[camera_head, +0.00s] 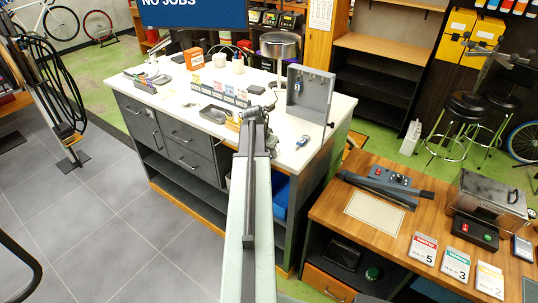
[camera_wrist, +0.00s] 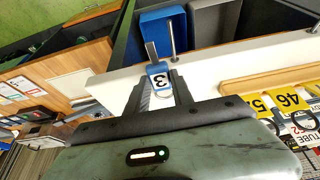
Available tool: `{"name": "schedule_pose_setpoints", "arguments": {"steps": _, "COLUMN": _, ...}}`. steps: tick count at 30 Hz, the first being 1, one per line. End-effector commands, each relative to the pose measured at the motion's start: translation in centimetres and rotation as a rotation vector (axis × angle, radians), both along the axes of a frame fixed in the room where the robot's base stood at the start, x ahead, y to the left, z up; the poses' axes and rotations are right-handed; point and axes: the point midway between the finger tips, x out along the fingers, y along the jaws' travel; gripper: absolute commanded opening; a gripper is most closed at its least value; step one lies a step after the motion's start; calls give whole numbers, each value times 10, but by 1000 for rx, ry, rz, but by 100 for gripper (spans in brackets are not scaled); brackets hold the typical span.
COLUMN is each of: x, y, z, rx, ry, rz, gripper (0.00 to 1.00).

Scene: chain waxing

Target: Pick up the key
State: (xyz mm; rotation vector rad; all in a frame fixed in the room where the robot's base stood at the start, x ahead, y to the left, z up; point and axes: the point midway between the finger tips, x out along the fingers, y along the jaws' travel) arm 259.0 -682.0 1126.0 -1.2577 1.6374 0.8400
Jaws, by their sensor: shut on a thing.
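A key (camera_wrist: 152,52) with a blue and white tag (camera_wrist: 159,77) numbered 3 shows in the wrist view. The tag sits between the two fingertips of my gripper (camera_wrist: 160,88), which is shut on it. A metal ring shows at the tag's lower end. In the head view my gripper (camera_head: 257,116) is over the white counter (camera_head: 210,125), left of an open grey key cabinet (camera_head: 309,97). The held key is too small to make out there.
A small blue item (camera_head: 302,142) lies at the counter's right edge. A row of coloured cards (camera_head: 222,90) is left of my gripper. A wooden bench (camera_head: 375,200) stands at right, with grey floor at left.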

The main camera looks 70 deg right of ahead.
Motion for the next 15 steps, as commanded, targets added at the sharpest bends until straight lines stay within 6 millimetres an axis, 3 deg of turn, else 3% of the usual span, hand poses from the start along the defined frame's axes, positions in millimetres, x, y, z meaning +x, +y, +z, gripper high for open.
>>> {"name": "schedule_pose_setpoints", "arguments": {"steps": 15, "x": 0, "y": 0, "z": 95, "rx": 0, "ry": 0, "rz": -1, "gripper": 0}}
